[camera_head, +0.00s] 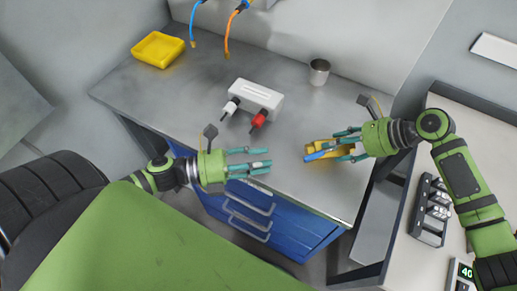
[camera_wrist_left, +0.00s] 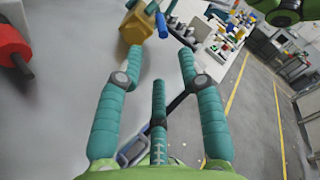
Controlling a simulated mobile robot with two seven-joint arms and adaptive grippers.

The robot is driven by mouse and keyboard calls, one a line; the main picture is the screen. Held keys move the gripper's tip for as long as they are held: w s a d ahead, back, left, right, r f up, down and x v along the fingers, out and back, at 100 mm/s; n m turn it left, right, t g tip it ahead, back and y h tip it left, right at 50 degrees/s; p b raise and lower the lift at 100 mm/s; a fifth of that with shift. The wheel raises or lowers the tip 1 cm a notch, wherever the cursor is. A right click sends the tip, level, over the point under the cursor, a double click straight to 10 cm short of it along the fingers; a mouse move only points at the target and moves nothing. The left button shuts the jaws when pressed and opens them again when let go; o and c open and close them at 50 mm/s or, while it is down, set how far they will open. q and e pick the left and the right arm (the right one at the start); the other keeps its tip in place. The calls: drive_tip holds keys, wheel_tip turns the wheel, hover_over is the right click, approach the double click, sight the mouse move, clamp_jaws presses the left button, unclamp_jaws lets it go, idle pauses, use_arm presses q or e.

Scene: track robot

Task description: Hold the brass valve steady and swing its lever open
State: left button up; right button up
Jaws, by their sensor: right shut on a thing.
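The brass valve (camera_head: 314,147) lies near the front right of the grey bench, with its blue lever (camera_head: 317,155) on the side toward the bench's front edge. My right gripper (camera_head: 342,145) is shut on the valve from the right, its teal fingers hiding part of the body. My left gripper (camera_head: 264,163) is open and empty, left of the valve and apart from it, by the bench's front edge. In the left wrist view the valve (camera_wrist_left: 143,28) and lever (camera_wrist_left: 162,24) show beyond the spread fingers (camera_wrist_left: 160,70).
A metal cup (camera_head: 319,72) and a yellow tray (camera_head: 158,49) stand farther back. Blue and orange cables (camera_head: 230,38) hang at the back. Bench surface between left gripper and valve is clear.

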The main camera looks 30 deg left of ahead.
sight(320, 154)
use_arm(q)
drive_tip(key=c, duration=0.4)
drive_tip(key=shift+s+d+f, duration=0.1)
drive_tip(key=shift+s+d, duration=0.05)
drive_tip(key=shift+d, duration=0.05)
clamp_jaws()
drive_tip(key=s+d+n+t+y, duration=0.6)
drive_tip(key=d+n, duration=0.4)
drive_tip(key=n, duration=0.4)
drive_tip(key=shift+n, duration=0.3)
drive_tip(key=x, duration=0.8)
drive_tip(key=shift+d+r, duration=0.25)
drive_tip(key=shift+d, duration=0.05)
drive_tip(key=shift+w+a+f, duration=0.25)
drive_tip(key=shift+w+a, duration=0.8)
drive_tip(key=shift+w, duration=0.15)
drive_tip(key=shift+w+a, duration=0.25)
drive_tip(key=shift+a, duration=0.15)
